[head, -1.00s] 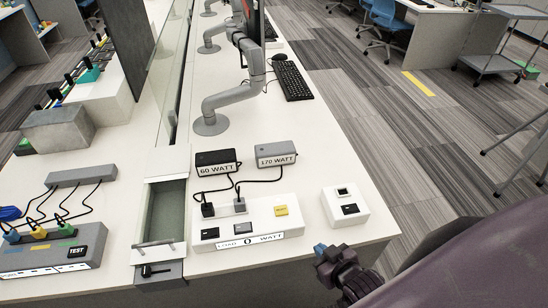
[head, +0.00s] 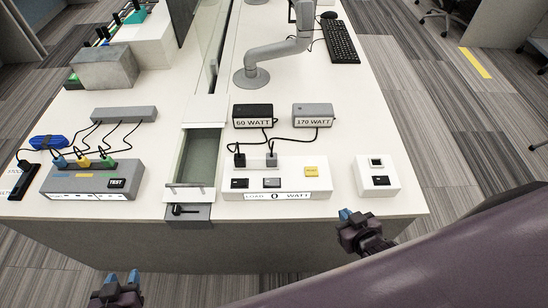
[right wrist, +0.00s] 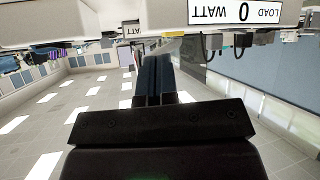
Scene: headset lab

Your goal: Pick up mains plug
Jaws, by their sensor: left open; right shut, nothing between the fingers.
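A black mains plug (head: 239,159) and a grey mains plug (head: 271,159) stand in the back of a white power strip (head: 317,171) labelled LOAD 0 WATT. The black one's cable runs to the 60 WATT box (head: 252,116), the grey one's to the 170 WATT box (head: 314,115). My right gripper (head: 346,215) is shut and empty, in front of the table's edge and right of the strip. In the right wrist view its fingers (right wrist: 152,82) are together, with the strip's label beyond them. My left gripper (head: 123,278) is open and empty at the bottom left, apart from the table.
A small white switch box (head: 377,176) stands right of the strip. An open drawer-like tray (head: 189,190) lies left of it. Further left is a grey socket block (head: 92,181) with coloured plugs. A monitor arm (head: 270,52) stands behind. The tabletop right of the 170 WATT box is clear.

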